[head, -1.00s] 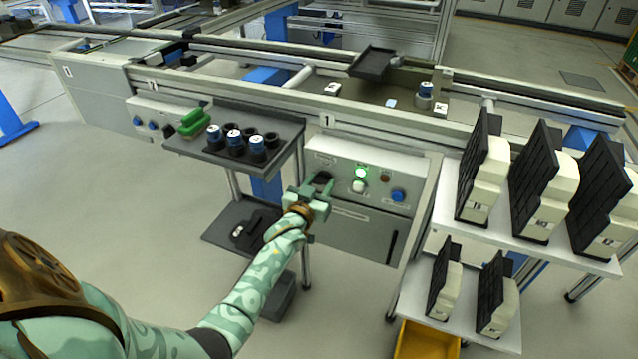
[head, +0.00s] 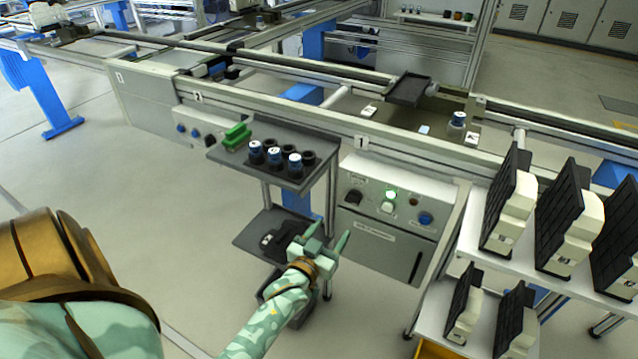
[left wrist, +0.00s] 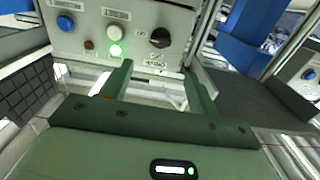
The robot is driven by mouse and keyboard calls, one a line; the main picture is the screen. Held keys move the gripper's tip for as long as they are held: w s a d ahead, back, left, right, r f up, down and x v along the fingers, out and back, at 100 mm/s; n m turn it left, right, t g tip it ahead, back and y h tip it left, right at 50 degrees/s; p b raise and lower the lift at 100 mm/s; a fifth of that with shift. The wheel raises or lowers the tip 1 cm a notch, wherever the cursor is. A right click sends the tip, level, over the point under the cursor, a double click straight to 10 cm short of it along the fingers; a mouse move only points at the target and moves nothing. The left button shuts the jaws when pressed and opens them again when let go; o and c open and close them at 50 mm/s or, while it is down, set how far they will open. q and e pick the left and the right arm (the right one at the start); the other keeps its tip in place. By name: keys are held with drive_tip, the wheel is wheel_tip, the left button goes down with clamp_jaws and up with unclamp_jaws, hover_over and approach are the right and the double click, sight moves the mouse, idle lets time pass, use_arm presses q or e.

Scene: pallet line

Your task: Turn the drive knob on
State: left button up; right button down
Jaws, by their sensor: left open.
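The black drive knob (head: 354,197) is on the grey control panel (head: 385,235) marked 1, at its left end in the head view. It also shows in the left wrist view (left wrist: 160,38), just beyond my fingertips. I cannot tell clearly which way it points. A green lamp (head: 391,194) on the panel is lit, with a white button (head: 387,207) below it. My left gripper (head: 328,239) is open and empty, in front of and below the knob, apart from it. It shows open in the left wrist view (left wrist: 159,75). My right gripper is not in view.
A dark shelf (head: 240,158) with several blue-capped cups and a green block juts out left of the panel. A lower dark tray (head: 255,240) is left of my gripper. A white rack (head: 480,245) of black-faced parts stands at the right. A blue button (head: 425,219) is on the panel.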

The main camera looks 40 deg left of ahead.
use_arm(q)
drive_tip(key=v, duration=0.4)
drive_tip(key=shift+p, duration=0.3)
drive_tip(key=shift+f, duration=0.1)
